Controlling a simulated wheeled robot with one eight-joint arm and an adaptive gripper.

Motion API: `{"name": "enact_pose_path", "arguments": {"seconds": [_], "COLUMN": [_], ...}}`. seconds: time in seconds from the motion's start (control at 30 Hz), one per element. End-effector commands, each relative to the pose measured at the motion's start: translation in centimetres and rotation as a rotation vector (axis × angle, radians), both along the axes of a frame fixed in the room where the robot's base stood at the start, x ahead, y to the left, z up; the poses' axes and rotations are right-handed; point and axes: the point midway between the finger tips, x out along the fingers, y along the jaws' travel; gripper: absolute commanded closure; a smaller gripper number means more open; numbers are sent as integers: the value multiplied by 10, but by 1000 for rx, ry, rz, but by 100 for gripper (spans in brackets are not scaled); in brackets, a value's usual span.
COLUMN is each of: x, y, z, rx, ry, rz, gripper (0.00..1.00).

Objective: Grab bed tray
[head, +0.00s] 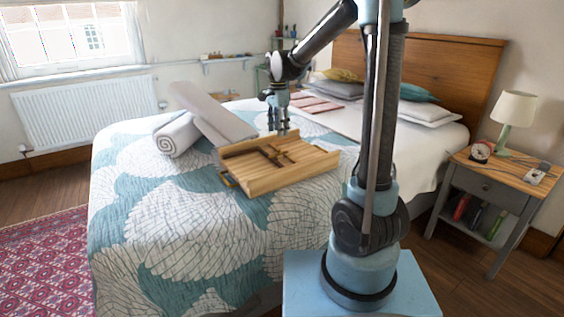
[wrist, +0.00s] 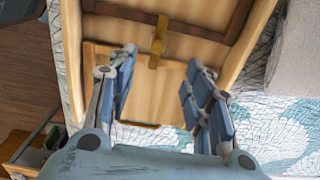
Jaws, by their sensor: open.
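The wooden bed tray (head: 262,178) lies on the patterned bedspread, with its folded dark legs and a brass-coloured catch showing on top. A handle sticks out at its left end. My gripper (head: 278,128) is above the tray's far edge in the head view. In the wrist view the tray (wrist: 190,45) fills the upper middle, and my gripper (wrist: 158,78) has its two fingers spread apart, pointing at the tray's edge. Nothing is between the fingers that I can see held. Whether a fingertip touches the tray is unclear.
A rolled white towel (head: 177,134) and a pale slab-like item (head: 213,115) lie just left of the tray. Pillows (head: 425,112) are at the headboard. A nightstand (head: 497,185) with a lamp (head: 513,115) stands at right. The near bedspread is clear.

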Motion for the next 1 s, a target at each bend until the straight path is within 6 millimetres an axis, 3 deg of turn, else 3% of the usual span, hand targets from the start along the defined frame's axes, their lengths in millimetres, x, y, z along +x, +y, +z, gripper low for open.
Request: {"name": "enact_pose_path", "arguments": {"seconds": [0.3, 0.63, 1.0], "x": [0, -1, -3], "y": [1, 0, 0], "z": [-49, -70, -111], "rx": [0, 0, 0], "ry": [0, 0, 0], "rz": [2, 2, 1], "gripper": [53, 53, 53]}}
